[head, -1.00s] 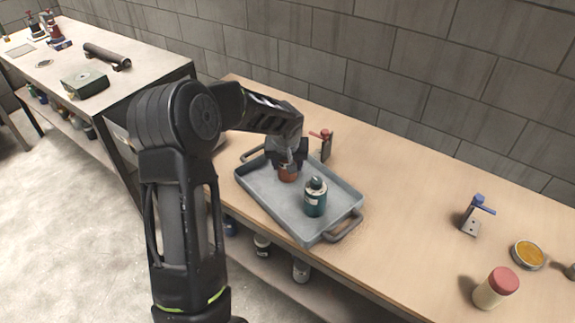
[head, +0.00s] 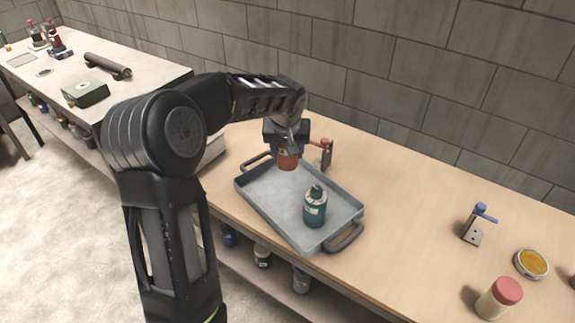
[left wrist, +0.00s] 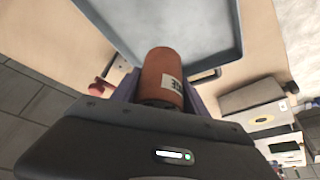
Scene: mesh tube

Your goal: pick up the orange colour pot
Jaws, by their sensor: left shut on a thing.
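The orange colour pot (head: 287,159) is held by my left gripper (head: 288,146) above the far left end of the grey tray (head: 262,206). In the left wrist view the orange pot (left wrist: 163,72), with a white label, sits between the two fingers (left wrist: 160,95), which are shut on it. The tray's bare floor and rim (left wrist: 205,62) show beyond it. A teal bottle (head: 315,207) stands upright in the tray. My right gripper does not show.
A stand with a red clamp (head: 325,152) is close behind the tray. A blue-topped clamp stand (head: 474,224), an orange dish (head: 531,264) and a red-capped jar (head: 499,298) are at the right. Bare tabletop lies between them and the tray.

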